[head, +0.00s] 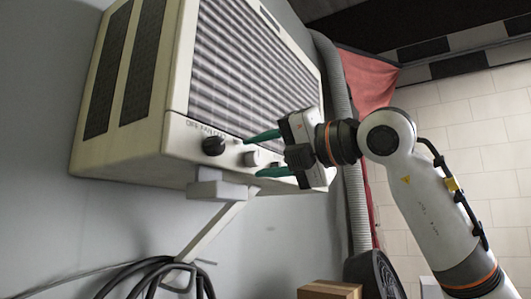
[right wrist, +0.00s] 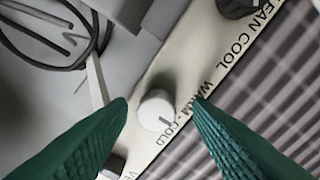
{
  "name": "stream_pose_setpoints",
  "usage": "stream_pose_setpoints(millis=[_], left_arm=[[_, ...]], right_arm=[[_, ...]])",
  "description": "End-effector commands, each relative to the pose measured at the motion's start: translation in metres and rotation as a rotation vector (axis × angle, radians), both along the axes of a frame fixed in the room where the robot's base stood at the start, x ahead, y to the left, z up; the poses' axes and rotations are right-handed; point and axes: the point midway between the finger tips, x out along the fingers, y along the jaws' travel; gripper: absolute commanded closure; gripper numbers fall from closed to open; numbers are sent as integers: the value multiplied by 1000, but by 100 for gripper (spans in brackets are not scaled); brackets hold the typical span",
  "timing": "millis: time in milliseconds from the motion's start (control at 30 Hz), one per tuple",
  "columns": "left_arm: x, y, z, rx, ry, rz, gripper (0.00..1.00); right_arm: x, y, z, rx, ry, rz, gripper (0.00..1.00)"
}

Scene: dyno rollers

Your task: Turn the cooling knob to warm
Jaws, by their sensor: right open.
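The air cooler (head: 175,125) is a cream box on the wall with a grey grille. Its pale cooling knob (head: 250,158) sits on the lower front strip. In the right wrist view the knob (right wrist: 156,108) shows beside the printed words WARM - COLD, with a dark mark towards its lower right edge. My right gripper (head: 262,154) is open, its green fingers pointing at the strip. In the right wrist view its fingertips (right wrist: 160,102) lie on either side of the knob, with gaps visible; contact does not show. My left gripper is out of view.
A black knob (head: 213,146) sits left of the pale knob on the same strip. A grey bracket (head: 215,190) and dark looped cable (head: 160,277) are below the cooler. A ribbed hose (head: 345,130) runs behind my right arm. A cardboard box (head: 329,290) is low down.

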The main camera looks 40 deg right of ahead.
Motion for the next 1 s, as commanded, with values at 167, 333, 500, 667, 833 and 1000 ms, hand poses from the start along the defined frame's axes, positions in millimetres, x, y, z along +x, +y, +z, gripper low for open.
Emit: stream_pose_setpoints(millis=[167, 333, 500, 667, 833, 1000], left_arm=[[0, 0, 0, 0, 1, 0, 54], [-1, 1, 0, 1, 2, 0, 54], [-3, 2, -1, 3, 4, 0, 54], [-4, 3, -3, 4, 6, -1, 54], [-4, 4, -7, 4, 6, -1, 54], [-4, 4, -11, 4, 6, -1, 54]], right_arm=[[0, 0, 0, 0, 1, -1, 70], [0, 0, -1, 0, 2, -1, 98], [0, 0, -1, -6, 1, -1, 98], [1, 0, -2, -37, -10, 0, 98], [1, 1, -3, -117, -42, 1, 98], [1, 1, -4, -243, -92, 3, 98]])
